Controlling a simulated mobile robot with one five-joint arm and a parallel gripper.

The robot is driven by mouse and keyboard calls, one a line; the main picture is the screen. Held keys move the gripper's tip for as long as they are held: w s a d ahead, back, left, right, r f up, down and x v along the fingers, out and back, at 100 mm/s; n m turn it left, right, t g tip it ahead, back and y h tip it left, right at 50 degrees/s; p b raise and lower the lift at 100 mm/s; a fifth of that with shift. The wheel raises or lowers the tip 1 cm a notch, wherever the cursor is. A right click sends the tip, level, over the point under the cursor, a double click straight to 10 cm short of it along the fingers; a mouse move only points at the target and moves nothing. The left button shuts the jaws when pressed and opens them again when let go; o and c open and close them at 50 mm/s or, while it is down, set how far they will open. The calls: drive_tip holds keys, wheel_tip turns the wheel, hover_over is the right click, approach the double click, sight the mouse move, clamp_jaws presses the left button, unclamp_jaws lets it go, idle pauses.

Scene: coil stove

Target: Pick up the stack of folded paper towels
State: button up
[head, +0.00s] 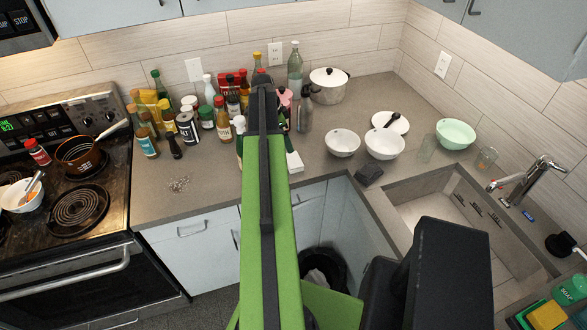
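A small white, flat-topped block (294,162) lies on the grey counter near its front edge, just right of my green arm. It looks like the stack of folded paper towels, but my arm hides its left part and I cannot make out the folds. My arm rises through the middle of the head view, over the counter. I cannot make out my gripper or its fingers, so whether it holds anything does not show.
Many bottles and jars (222,118) crowd the counter left of my arm. A grey bottle (306,112), a white pot (328,86) and white bowls (342,144) stand to the right. The stove (70,200) is left, the sink (445,215) right. A bin (325,268) stands below.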

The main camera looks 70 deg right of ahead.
drive_tip(key=b, duration=0.7)
hover_over(293, 160)
drive_tip(key=w, duration=0.1)
drive_tip(key=f, duration=0.5)
drive_tip(key=a+f, duration=0.1)
drive_tip(key=f, duration=0.2)
drive_tip(key=shift+f, duration=0.2)
drive_tip(key=shift+d, duration=0.1)
drive_tip(key=b+x, duration=0.4)
drive_tip(key=x, duration=0.1)
drive_tip(key=shift+f+b, duration=0.15)
drive_tip(key=shift+b, duration=0.2)
drive_tip(key=shift+w+r, duration=0.1)
drive_tip(key=shift+r, duration=0.1)
drive_tip(key=c, duration=1.3)
drive_tip(key=shift+r+p, duration=0.35)
drive_tip(key=shift+p, duration=0.15)
drive_tip(key=r+p, duration=0.2)
drive_tip(key=s+r+p, duration=0.1)
drive_tip(key=r+p, duration=0.1)
drive_tip(key=shift+a+r+p, duration=0.25)
drive_tip(key=shift+r+p, duration=0.1)
drive_tip(key=s+a+r+p, duration=0.3)
drive_tip(key=s+r+p, duration=0.2)
drive_tip(key=s, duration=0.5)
drive_tip(key=shift+a+r+p, duration=0.25)
drive_tip(key=shift+r+p, duration=0.05)
